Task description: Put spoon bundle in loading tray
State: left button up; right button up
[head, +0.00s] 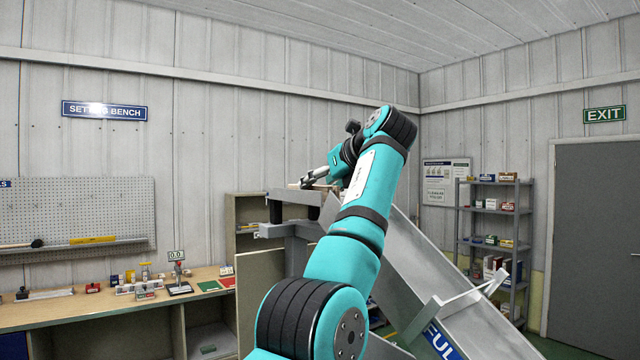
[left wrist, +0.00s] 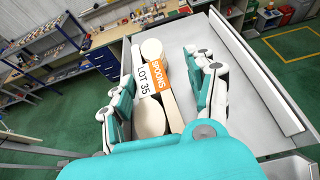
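The spoon bundle (left wrist: 151,52) is pale wooden spoons with an orange and white band reading "SPOONS" and "LOT 35". In the left wrist view it lies between the fingers of my left gripper (left wrist: 160,80), over the grey floor of the metal loading tray (left wrist: 254,80). The fingers stand apart, with a gap to the bundle on the right side; contact on the left side is unclear. Whether the bundle rests on the tray floor is hard to tell. In the head view my left gripper (head: 316,180) is small, above the grey tray structure (head: 290,197). My right gripper is out of view.
A sloping metal chute (head: 440,270) runs down to the right of my left arm. A workbench (head: 100,306) with small items stands at the left. A shelf rack (head: 492,225) and a grey door (head: 595,245) are at the right.

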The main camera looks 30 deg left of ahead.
pick_arm(q)
jog(key=shift+s+a, duration=0.2)
jog(key=shift+a, duration=0.05)
jog(key=shift+r, duration=0.15)
jog(key=shift+d, duration=0.25)
jog(key=b+v, duration=0.1)
jog(key=v, duration=1)
jog(key=shift+s+d+r, duration=0.15)
jog(key=shift+s+r, duration=0.05)
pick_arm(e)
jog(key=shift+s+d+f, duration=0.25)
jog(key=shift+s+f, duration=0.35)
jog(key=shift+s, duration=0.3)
